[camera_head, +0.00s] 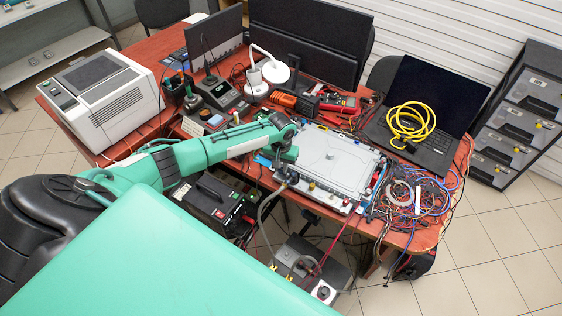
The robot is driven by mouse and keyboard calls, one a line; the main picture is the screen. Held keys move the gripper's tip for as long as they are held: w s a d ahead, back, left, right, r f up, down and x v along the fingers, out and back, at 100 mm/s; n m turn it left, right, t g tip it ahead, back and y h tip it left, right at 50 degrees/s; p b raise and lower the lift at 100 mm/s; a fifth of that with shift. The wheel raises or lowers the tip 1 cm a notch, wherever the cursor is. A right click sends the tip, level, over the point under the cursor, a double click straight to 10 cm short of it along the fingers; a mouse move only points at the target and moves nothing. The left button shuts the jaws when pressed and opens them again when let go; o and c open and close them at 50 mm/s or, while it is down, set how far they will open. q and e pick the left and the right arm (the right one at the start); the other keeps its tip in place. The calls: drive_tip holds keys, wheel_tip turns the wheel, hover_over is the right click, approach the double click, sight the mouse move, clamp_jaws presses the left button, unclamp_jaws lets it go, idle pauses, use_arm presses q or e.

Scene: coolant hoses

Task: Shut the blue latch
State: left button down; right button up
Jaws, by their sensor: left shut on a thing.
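My left arm reaches in from the left. Its gripper (284,180) is at the left front corner of the flat silver unit (335,163) on the red table. The fingers are small and dark here. They are shut at the upper end of a grey hose (264,212), which runs down past the table's front edge. The exact grip is hard to make out. Blue parts show along the unit's edges, one of them by the left corner (263,161). I cannot tell which is the blue latch, or whether it is open. My right gripper is not in view.
A tangle of wires (415,200) lies right of the unit. A laptop (428,110) with a coiled yellow cable (410,122) is behind it. A white lamp (271,72), a multimeter (340,103) and monitors crowd the back. Black and grey boxes stand below the front edge.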

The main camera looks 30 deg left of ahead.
use_arm(q)
drive_tip(key=shift+r+n, duration=0.1)
drive_tip(key=shift+n, duration=0.2)
idle(0.4)
drive_tip(key=c, duration=1.6)
unclamp_jaws()
wheel_tip(320, 180, up, 14)
drive_tip(key=b, duration=0.2)
